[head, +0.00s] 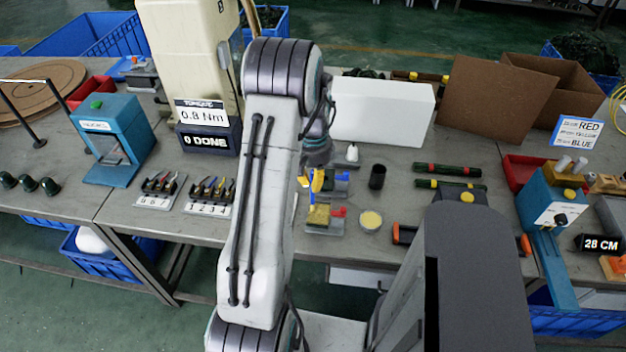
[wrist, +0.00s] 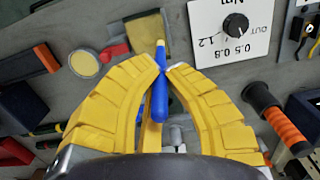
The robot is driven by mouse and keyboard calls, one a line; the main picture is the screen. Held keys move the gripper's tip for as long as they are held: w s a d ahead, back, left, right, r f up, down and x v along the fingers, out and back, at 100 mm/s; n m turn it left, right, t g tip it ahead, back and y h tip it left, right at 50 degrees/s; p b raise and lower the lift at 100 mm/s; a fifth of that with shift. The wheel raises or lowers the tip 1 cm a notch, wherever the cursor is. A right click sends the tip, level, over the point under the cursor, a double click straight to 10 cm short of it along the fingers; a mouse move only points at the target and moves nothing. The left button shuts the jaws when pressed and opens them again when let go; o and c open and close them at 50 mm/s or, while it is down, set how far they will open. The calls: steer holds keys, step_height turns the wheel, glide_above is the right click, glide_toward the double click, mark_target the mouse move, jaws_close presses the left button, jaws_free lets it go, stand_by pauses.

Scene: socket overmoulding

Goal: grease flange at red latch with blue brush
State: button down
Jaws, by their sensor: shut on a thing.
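My gripper (wrist: 160,68) has yellow fingers and is shut on the blue brush (wrist: 158,100), gripping it near its upper end. The brush's pale yellow tip (wrist: 160,45) points up the wrist picture. An olive-yellow flange (wrist: 114,53) lies beside the red latch. In the head view the flange (head: 318,215) sits on a small grey fixture with the red latch (head: 339,212) at its right. My gripper (head: 317,182) is just behind it, partly hidden by my arm.
A round tin of yellow grease (head: 370,220) stands right of the flange, with a black cup (head: 377,177) behind it. A torque dial box (wrist: 230,32) and an orange-and-black handle (wrist: 285,125) are close in the wrist view. A white box (head: 382,112) stands behind.

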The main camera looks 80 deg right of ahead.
steer(key=shift+d, duration=0.15)
steer(key=shift+d, duration=0.7)
steer(key=shift+a+f, duration=0.1)
steer(key=shift+a, duration=0.05)
steer(key=shift+a, duration=0.7)
steer(key=shift+d, duration=0.1)
steer(key=shift+d, duration=0.8)
steer(key=shift+a, duration=0.25)
